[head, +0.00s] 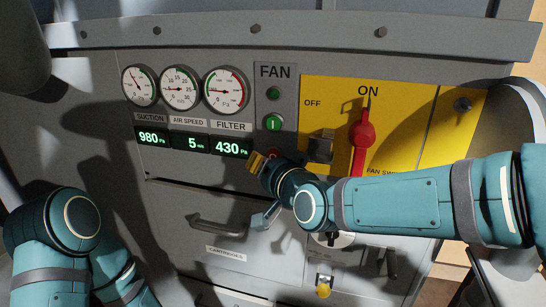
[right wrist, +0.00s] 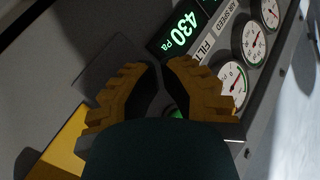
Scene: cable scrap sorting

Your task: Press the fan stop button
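The grey fan panel (head: 288,76) carries a small green lamp (head: 273,93) and, under it, a green button marked "I" (head: 274,122). No stop button shows clearly; the panel below the green button is partly hidden by my right gripper (head: 258,162). That gripper is just below and left of the green button, near the panel face; contact cannot be told. In the right wrist view its yellow fingers (right wrist: 162,72) look apart, with nothing held, and a bit of green (right wrist: 176,112) shows between them. My left gripper is out of view.
Gauges (head: 180,88) and green displays (head: 190,143) lie left of the fan panel. A yellow plate (head: 318,90) with a red switch handle (head: 363,135) at ON and a dark block (head: 320,147) is on the right. A drawer handle (head: 215,224) sticks out below.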

